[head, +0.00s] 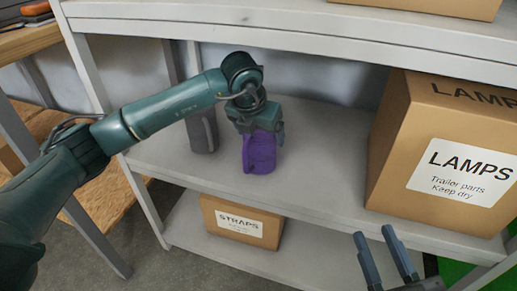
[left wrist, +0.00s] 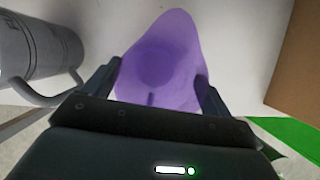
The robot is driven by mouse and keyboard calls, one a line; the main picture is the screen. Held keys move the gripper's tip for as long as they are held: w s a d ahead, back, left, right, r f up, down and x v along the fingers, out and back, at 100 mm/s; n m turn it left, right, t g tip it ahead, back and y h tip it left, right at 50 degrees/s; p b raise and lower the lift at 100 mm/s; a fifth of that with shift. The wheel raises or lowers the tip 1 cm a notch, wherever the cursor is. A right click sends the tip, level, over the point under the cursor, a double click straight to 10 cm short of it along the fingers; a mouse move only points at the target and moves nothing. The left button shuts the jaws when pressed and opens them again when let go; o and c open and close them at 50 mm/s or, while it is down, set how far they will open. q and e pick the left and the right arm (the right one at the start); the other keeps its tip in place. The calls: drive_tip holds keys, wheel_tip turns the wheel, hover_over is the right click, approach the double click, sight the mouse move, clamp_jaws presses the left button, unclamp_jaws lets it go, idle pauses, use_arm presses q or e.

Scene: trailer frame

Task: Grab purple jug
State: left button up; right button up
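The purple jug (head: 259,154) stands on the shelf board, below my left gripper (head: 263,131) in the head view. In the left wrist view the jug (left wrist: 160,60) fills the space between the two fingers of my left gripper (left wrist: 158,85). One finger is at each side of it, close to its walls. I cannot tell whether the fingers press on it. The gripper and wrist hide the jug's top in the head view. My right gripper (head: 385,258) is at the bottom right, its fingers apart and empty, away from the jug.
A grey container (head: 202,132) with a handle stands just left of the jug. A large LAMPS box (head: 425,115) stands to the right on the same shelf board (head: 325,165). A STRAPS box (head: 238,222) sits below. An upper shelf (head: 300,35) runs overhead.

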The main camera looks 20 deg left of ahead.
use_arm(q)
drive_tip(key=c, duration=0.7)
use_arm(e)
drive_tip(key=shift+f, duration=0.3)
